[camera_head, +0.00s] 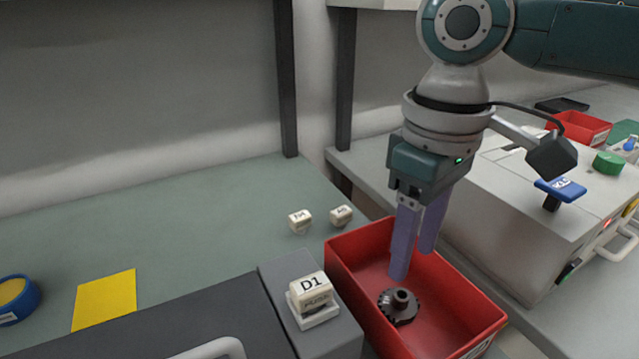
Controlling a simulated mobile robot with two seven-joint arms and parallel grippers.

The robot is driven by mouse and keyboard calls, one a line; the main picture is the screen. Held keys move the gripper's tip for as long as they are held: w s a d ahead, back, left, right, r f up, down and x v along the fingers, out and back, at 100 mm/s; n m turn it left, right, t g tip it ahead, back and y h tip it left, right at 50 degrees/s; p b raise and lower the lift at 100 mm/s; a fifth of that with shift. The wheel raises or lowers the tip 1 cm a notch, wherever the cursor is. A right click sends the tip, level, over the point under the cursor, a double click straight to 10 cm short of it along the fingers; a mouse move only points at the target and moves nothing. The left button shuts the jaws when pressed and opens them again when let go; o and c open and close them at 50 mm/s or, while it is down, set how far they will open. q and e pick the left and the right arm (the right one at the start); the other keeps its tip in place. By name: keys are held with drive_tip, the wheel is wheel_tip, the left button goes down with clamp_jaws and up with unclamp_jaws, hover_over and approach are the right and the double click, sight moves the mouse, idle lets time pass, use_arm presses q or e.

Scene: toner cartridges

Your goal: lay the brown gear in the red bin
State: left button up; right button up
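The red bin (345,262) stands at the lower right of centre, beside the bench. A dark, nearly black gear (393,310) with a raised hub lies flat on the bin floor, towards its near left side; its brown tint is hard to make out. My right gripper (414,265) points down over the bin from above. Its two purple fingers are apart with nothing between them. Their tips are just above and behind the gear and look clear of it. My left gripper is out of view.
A grey block with a white D1 part (313,290) stands left of the bin. Two small white labelled blocks (300,221) lie behind it. A large grey machine (530,215) stands right of the bin. A yellow sheet (104,299) and a blue roll (15,300) lie far left.

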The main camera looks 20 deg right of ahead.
wheel_tip(320, 180, up, 10)
drive_tip(key=p, duration=0.2)
drive_tip(key=s+a+f+n+t+y+p, duration=0.25)
drive_tip(key=s+a+p, duration=0.4)
drive_tip(key=a, duration=0.45)
drive_tip(key=s+d+r+m+t+h+p, duration=0.1)
drive_tip(key=s+d+m+h+p, duration=0.2)
drive_tip(key=s+d, duration=0.5)
use_arm(q)
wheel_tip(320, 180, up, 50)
drive_tip(key=p, duration=3.8)
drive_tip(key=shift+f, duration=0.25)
use_arm(e)
drive_tip(key=shift+m+y, duration=0.35)
drive_tip(key=shift+m, duration=0.3)
drive_tip(key=r, duration=1.2)
drive_tip(key=s+r, duration=0.1)
drive_tip(key=r, duration=2.4)
drive_tip(key=shift+s+a+r, duration=0.1)
drive_tip(key=shift+s+r, duration=0.15)
drive_tip(key=shift+r, duration=0.1)
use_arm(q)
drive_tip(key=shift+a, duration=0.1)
